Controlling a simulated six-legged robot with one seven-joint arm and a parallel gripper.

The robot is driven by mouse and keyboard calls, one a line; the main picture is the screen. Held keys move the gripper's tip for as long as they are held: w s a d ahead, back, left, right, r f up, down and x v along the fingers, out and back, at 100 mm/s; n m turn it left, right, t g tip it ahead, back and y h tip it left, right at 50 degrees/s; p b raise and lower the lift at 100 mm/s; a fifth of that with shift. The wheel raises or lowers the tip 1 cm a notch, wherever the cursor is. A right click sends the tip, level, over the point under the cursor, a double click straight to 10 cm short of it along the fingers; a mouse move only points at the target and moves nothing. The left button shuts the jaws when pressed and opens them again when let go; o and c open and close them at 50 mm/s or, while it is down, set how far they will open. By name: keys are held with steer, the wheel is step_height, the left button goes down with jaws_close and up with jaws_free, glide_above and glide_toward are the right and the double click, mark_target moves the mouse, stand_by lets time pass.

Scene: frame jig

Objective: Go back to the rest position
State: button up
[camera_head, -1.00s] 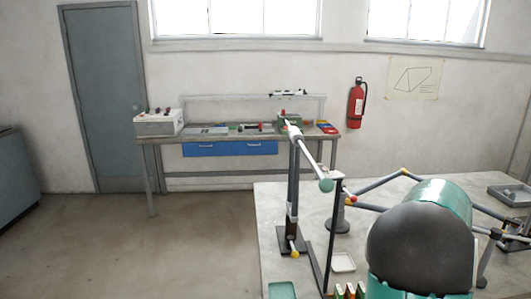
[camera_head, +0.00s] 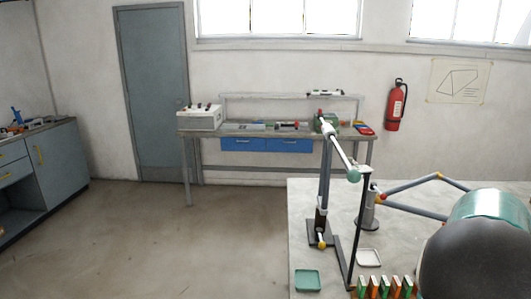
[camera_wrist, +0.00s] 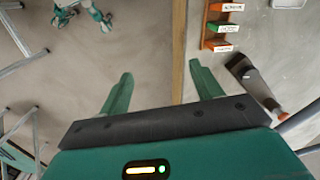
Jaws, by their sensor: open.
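My gripper (camera_wrist: 160,88) shows in the wrist view with its two green fingers wide apart and nothing between them. It points down over the table's edge (camera_wrist: 179,60), with floor on the left and tabletop on the right. A rack of labelled orange and green pieces (camera_wrist: 222,28) lies ahead of the right finger, apart from it. The head view does not show the gripper. A large dark and teal rounded shape, which looks like part of my arm, fills its lower right corner.
The table (camera_head: 300,205) carries a frame of grey tubes (camera_head: 325,185), a green tray (camera_head: 308,281), a white tray (camera_head: 369,257) and the rack (camera_head: 386,289). A workbench (camera_head: 275,133) stands at the back wall, a cabinet (camera_head: 55,165) at left. The floor (camera_head: 160,235) between is clear.

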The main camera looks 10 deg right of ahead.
steer(key=a+r+n+t, duration=0.1)
steer(key=a+r+n, duration=0.25)
steer(key=a, duration=0.65)
steer(key=a+r+n+t, duration=0.1)
steer(key=a+r+n, duration=0.3)
steer(key=a, duration=0.6)
steer(key=s+a+n+t, duration=0.1)
steer(key=s+a+n, duration=0.3)
steer(key=a, duration=0.4)
steer(key=s+a+n+t, duration=0.2)
steer(key=s+a+n, duration=0.3)
steer(key=a+n, duration=0.2)
steer(key=shift+a+f, duration=0.45)
steer(key=shift+a, duration=0.75)
